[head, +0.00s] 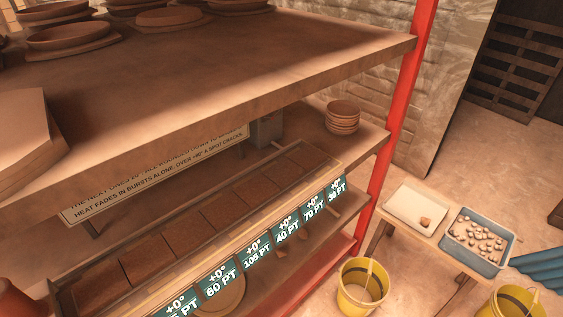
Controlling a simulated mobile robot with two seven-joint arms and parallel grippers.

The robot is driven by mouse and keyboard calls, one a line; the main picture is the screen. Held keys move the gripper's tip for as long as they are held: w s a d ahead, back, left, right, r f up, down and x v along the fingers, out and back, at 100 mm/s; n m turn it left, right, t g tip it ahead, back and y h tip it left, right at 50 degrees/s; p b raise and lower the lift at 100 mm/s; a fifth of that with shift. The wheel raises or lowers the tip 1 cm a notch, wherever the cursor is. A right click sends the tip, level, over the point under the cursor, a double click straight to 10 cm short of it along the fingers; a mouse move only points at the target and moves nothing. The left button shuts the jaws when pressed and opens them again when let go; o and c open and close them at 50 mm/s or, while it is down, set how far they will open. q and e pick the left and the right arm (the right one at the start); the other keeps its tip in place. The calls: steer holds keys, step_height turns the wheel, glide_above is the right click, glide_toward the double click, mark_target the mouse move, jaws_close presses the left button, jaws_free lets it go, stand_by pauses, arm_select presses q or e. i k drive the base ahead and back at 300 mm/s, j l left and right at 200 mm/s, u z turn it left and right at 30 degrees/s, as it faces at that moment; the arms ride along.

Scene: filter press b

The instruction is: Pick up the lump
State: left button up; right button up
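A small orange-brown lump (426,222) lies on a pale shallow tray (404,206) at the right of the head view. The tray rests on a low wooden bench beyond the red post. Neither of my grippers shows in this view.
A blue tray (478,259) with several pale pieces stands beside the pale tray. Yellow buckets (360,298) (512,304) stand near the bench. A shelf rack with a red post (400,110) fills the left and middle. Its shelves hold clay dishes (342,118) and a row of labelled brown slabs (190,236).

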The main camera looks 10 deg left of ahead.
mark_target(304, 235)
steer(key=k+j+z, duration=0.15)
steer(key=j, duration=0.2)
steer(key=k+j+z, duration=0.15)
steer(key=j, duration=0.25)
steer(key=i+l+u, duration=0.3)
steer(key=i+l, duration=0.15)
steer(key=l, duration=0.3)
steer(key=i+l+u, duration=0.15)
steer(key=l, duration=0.25)
steer(key=k, duration=0.6)
steer(key=i+l+u, duration=0.3)
steer(key=u, duration=0.15)
steer(key=i+l+u, duration=0.25)
steer(key=l+u, duration=0.2)
steer(key=l, duration=0.2)
steer(key=i+l+u, duration=0.15)
steer(key=l+u, duration=0.75)
steer(key=l, duration=0.25)
steer(key=l+u, duration=0.45)
steer(key=l, duration=0.2)
steer(key=k+l+u, duration=0.15)
steer(key=l+u, duration=0.3)
steer(key=l, duration=0.15)
steer(key=k+l+u, duration=0.25)
steer(key=l+u, duration=0.25)
steer(key=k+l+u, duration=0.3)
steer(key=l+u, duration=0.15)
steer(key=l, duration=0.1)
